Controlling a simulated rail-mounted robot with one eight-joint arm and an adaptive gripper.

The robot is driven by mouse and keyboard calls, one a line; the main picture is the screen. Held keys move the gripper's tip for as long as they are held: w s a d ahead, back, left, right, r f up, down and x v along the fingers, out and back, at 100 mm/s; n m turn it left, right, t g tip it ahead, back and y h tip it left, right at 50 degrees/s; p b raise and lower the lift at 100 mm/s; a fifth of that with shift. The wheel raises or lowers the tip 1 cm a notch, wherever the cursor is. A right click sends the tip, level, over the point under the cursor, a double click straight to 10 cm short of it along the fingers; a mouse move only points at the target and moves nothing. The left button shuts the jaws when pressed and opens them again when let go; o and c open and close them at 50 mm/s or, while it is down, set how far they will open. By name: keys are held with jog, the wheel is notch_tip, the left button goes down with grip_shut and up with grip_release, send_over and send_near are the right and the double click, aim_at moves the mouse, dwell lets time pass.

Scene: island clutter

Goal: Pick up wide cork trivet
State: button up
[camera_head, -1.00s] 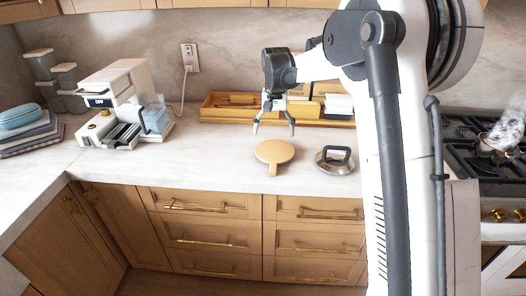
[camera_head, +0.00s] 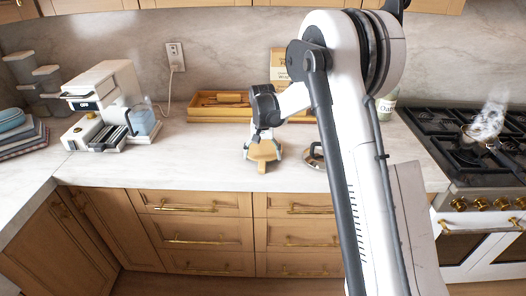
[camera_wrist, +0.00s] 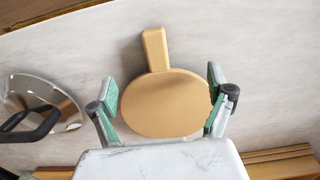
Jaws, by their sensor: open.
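The wide cork trivet (camera_head: 264,153) is a round tan disc with a short handle, lying flat on the counter. In the wrist view the trivet (camera_wrist: 165,104) shows whole between the fingers, its handle pointing to the top of the picture. My gripper (camera_head: 262,152) is open above the trivet in the head view, one finger at each side. In the wrist view my gripper (camera_wrist: 163,100) has its green-padded fingers apart at the disc's left and right edges. The right finger overlaps the disc's edge in the picture. I cannot tell whether either finger touches it.
A pot lid with a dark handle (camera_wrist: 38,118) lies beside the trivet; in the head view my arm partly hides it. A wooden tray (camera_head: 192,115) stands behind. A coffee machine (camera_head: 103,95) is at left, a stove (camera_head: 470,150) at right. Counter left of the trivet is clear.

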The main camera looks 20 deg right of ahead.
jog(key=shift+f, duration=1.1)
grip_shut()
